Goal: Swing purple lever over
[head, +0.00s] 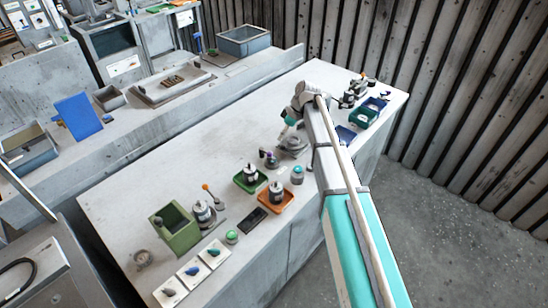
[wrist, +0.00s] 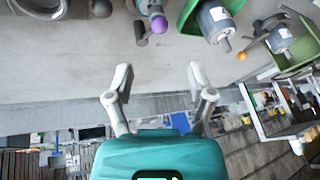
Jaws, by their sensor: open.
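The purple lever shows in the wrist view as a purple ball knob (wrist: 159,24) on a short grey stem at the top centre. In the head view the lever (head: 263,154) is small, near the middle of the bench beside a round grey part. My gripper (wrist: 158,82) is open and empty in the wrist view, its fingers wide apart. The knob lies above the gap between the fingertips in the picture, apart from both. In the head view my gripper (head: 287,130) is small and partly hidden by my wrist, just above and right of the lever.
A green tray (head: 240,183) and an orange tray (head: 288,205) with motors stand nearby. An orange-knobbed lever (head: 206,188) stands by an open green bin (head: 190,238). A dark flat block (head: 254,218) lies in front. The bench's back left (head: 160,165) is clear.

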